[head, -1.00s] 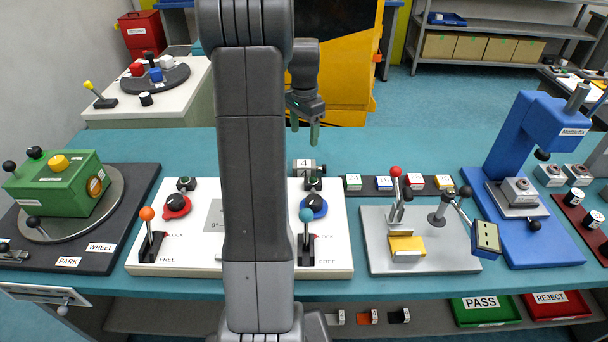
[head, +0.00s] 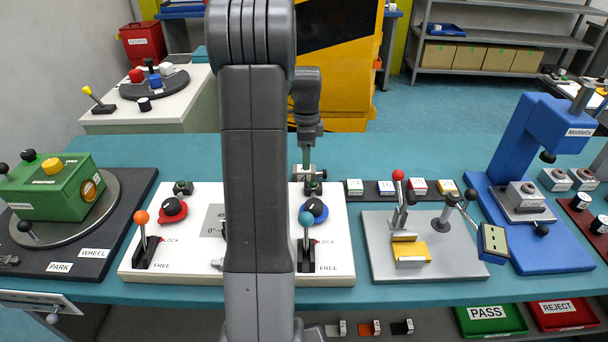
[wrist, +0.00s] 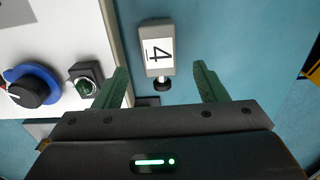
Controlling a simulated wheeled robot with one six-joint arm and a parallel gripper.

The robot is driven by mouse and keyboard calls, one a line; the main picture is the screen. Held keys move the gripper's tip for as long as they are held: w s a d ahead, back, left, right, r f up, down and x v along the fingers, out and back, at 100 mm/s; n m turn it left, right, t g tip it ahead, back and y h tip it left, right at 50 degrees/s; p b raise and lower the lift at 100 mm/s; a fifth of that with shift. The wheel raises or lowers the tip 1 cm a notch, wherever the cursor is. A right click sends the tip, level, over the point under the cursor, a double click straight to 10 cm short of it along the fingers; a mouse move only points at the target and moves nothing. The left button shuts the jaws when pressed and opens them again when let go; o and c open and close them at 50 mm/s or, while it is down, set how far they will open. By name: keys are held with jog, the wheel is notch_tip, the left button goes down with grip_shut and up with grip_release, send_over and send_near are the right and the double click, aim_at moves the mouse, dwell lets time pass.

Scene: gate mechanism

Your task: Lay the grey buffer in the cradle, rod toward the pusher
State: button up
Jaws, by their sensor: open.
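The grey buffer (wrist: 158,50), marked 4, lies on the teal table in the wrist view. Its short rod with a black tip points toward my gripper's palm. In the head view the buffer (head: 308,171) lies just behind the white panel, partly hidden by my gripper.
The white panel (head: 180,252) with knobs and levers stands close beside the buffer. A dark strip of labelled blocks (head: 400,187) lies to its right. A blue press (head: 525,190) stands further right, a green box (head: 55,187) at left. The table behind the panel is mostly clear.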

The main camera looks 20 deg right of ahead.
aim_at(304, 174)
jog(key=f, duration=0.6)
jog(key=shift+a+f+p, duration=0.25)
jog(key=shift+a+p, duration=0.05)
jog(key=shift+p, duration=0.1)
jog(key=c, duration=1.4)
